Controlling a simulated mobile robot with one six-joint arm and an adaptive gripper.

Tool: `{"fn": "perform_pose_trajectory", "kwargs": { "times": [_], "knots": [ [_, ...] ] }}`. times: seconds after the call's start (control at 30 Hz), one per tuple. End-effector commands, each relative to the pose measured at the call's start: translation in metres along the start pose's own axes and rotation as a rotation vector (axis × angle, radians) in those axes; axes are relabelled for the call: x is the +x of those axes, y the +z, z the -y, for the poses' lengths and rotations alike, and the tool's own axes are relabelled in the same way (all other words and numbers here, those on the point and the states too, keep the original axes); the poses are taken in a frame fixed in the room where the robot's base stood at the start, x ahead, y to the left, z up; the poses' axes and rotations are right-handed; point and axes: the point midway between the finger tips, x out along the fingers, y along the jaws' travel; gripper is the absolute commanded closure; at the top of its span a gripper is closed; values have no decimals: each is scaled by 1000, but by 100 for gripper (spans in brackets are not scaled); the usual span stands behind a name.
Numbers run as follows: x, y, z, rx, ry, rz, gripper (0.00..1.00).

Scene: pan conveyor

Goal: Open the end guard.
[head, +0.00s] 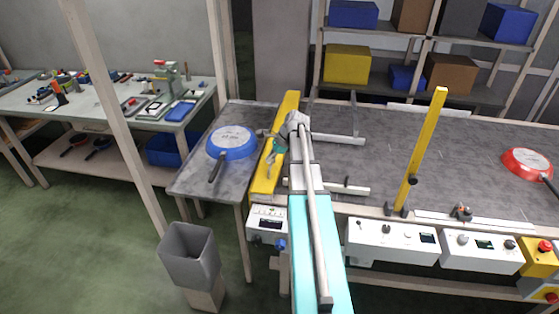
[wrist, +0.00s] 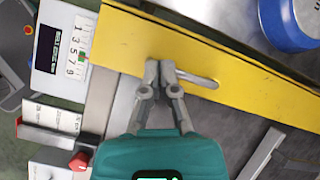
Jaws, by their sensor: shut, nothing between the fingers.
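The end guard is a long yellow panel (head: 264,181) standing across the left end of the conveyor, between the belt and a grey side table. In the head view my gripper (head: 271,157) is small, beside the guard, and partly hidden by my arm.
A blue pan (head: 232,142) lies on the side table (head: 190,178) just beyond the guard. A red pan (head: 526,161) lies on the conveyor (head: 465,165) at the far right. A yellow post (head: 425,140) stands at the conveyor's front edge. A grey bin (head: 189,250) stands below.

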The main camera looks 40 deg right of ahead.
Motion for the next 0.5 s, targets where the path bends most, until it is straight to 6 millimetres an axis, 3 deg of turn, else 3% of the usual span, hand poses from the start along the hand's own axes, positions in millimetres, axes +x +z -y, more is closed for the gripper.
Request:
{"fn": "perform_pose_trajectory", "kwargs": {
  "times": [0.03,0.2,0.33,0.5],
  "knots": [
    [-10,-17,12,69,-19,14,100],
    [-37,-57,30,264,-66,61,100],
    [-49,-74,36,353,-86,85,100],
    [-54,-82,38,395,-94,98,100]
  ]
}}
